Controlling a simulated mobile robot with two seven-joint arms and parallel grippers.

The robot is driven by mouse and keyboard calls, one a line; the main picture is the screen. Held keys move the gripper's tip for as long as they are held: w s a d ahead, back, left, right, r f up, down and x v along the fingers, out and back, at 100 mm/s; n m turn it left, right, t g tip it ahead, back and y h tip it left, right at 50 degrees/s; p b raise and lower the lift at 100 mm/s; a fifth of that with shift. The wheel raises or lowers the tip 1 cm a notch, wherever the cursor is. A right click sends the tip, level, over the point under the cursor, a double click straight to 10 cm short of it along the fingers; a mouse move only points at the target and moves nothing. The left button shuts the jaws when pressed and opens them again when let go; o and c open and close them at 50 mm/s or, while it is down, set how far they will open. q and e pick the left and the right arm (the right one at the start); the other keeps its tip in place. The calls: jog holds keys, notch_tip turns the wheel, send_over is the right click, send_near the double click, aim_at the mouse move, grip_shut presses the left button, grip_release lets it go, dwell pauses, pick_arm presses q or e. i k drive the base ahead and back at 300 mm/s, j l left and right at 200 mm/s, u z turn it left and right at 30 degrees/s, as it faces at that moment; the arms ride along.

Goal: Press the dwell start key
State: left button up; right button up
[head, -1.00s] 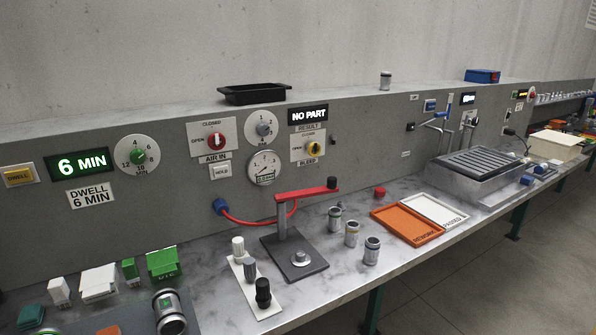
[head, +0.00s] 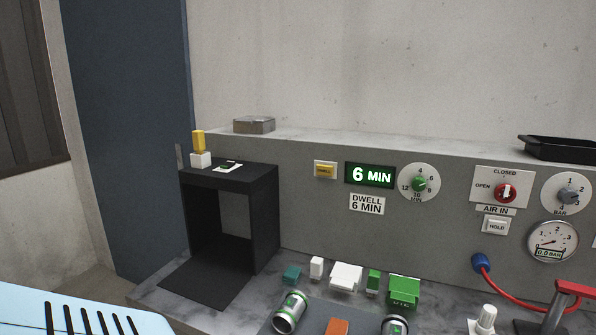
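Below the display a white label (head: 367,204) reads "DWELL 6 MIN". A round dial with a green knob (head: 419,183) is to the right of the display. Neither gripper shows in the head view.
A light-blue slotted surface (head: 60,312) fills the lower left.

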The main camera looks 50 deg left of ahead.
aim_at(322, 169)
jog(key=j+u, duration=0.1)
jog(key=u, duration=1.2)
jog(key=k+j, duration=0.05)
